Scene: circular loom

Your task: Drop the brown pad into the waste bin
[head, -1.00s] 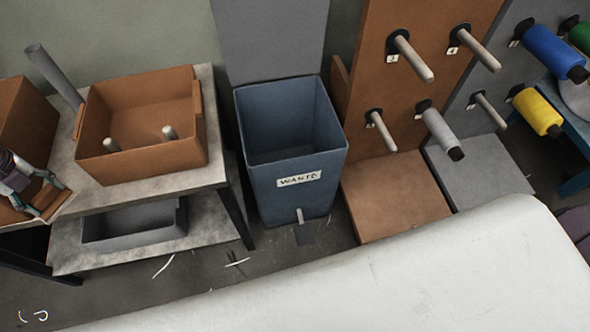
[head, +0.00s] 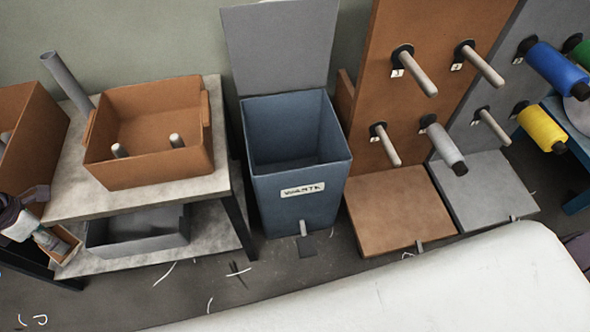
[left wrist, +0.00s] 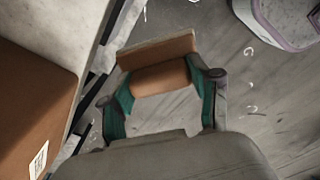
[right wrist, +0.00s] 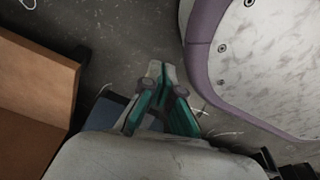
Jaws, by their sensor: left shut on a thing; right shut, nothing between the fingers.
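The brown pad (left wrist: 158,78) is held between the fingers of my left gripper (left wrist: 162,84). In the head view the pad (head: 66,243) and the left gripper (head: 54,242) are at the far left, below the grey bench top. The blue waste bin (head: 297,208) stands on the floor in the middle of the head view. Its grey lid (head: 280,50) is raised, and its visible inside looks empty. My left gripper is well to the left of the bin. My right gripper (right wrist: 160,80) is shut and empty in the right wrist view.
A grey bench (head: 190,197) stands between the left gripper and the bin. It carries a brown box (head: 150,172) with spools, with a grey tray (head: 140,236) on the shelf below. A brown peg rack (head: 385,215) is right of the bin. A white rounded surface (head: 450,285) fills the foreground.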

